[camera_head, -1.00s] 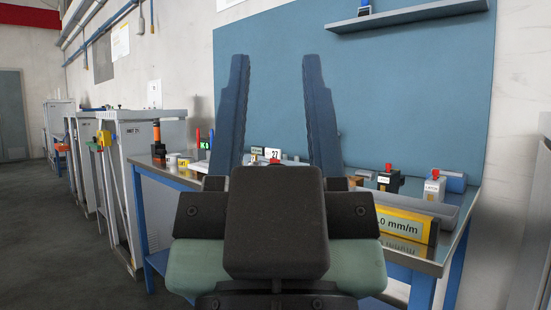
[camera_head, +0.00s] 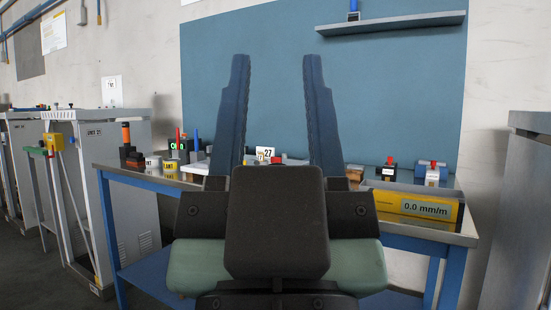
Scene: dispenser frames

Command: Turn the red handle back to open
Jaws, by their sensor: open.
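My gripper (camera_head: 275,62) is open and empty, its two dark blue fingers pointing up in front of the blue wall board. Several small red parts show on the workbench (camera_head: 160,185) behind it. One red part (camera_head: 390,160) tops a small black box (camera_head: 389,173) at the right. Another red part (camera_head: 433,164) tops a pale block (camera_head: 432,176) beside it. A red piece (camera_head: 277,160) shows low between my fingers, mostly hidden by my gripper body. A thin red upright (camera_head: 178,138) stands at the left. I cannot tell which is the task's handle.
A yellow level display reading 0.0 mm/m (camera_head: 425,209) lies at the bench's right front. A grey shelf (camera_head: 390,23) juts from the wall. Grey cabinets stand left (camera_head: 90,125) and right (camera_head: 525,200). Open floor shows at lower left.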

